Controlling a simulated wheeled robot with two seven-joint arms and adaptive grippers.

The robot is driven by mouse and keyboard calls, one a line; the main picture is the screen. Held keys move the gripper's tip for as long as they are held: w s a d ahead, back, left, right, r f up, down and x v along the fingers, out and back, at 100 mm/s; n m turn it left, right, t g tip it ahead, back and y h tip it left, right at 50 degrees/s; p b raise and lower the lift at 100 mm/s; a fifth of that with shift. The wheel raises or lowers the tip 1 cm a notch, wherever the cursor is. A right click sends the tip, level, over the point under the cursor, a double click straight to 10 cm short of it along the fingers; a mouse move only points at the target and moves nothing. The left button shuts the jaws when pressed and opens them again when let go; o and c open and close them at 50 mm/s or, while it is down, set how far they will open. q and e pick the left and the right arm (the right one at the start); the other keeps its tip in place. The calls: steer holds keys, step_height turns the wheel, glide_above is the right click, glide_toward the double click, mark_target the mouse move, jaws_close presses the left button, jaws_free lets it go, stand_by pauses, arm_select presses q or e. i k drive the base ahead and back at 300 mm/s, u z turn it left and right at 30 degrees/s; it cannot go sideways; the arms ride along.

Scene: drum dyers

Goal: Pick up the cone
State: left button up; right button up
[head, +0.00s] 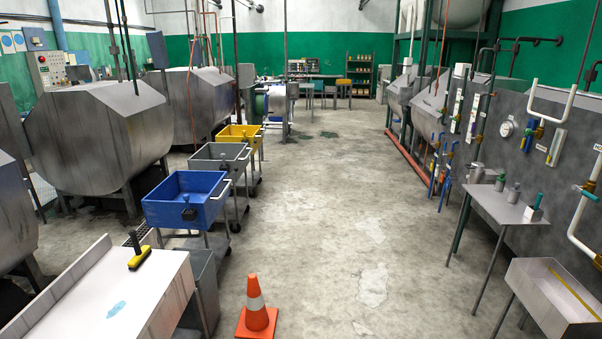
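An orange traffic cone (257,314) with a white band stands upright on the concrete floor in the head view. It is low and left of the middle, just right of the white-topped table. The picture's bottom edge cuts off part of its square base. Neither of my grippers shows in this view.
The white-topped table (78,306) holds a yellow-and-black tool (139,257). Blue (185,205), grey (219,160) and yellow (239,136) carts line the left side. A metal table (503,209) and a tray stand (550,295) are at right. The middle floor (345,220) is clear.

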mark_target(257, 321)
steer(key=i, duration=2.1)
steer(key=u, duration=1.9)
steer(key=i, duration=0.2)
steer(key=z, duration=0.15)
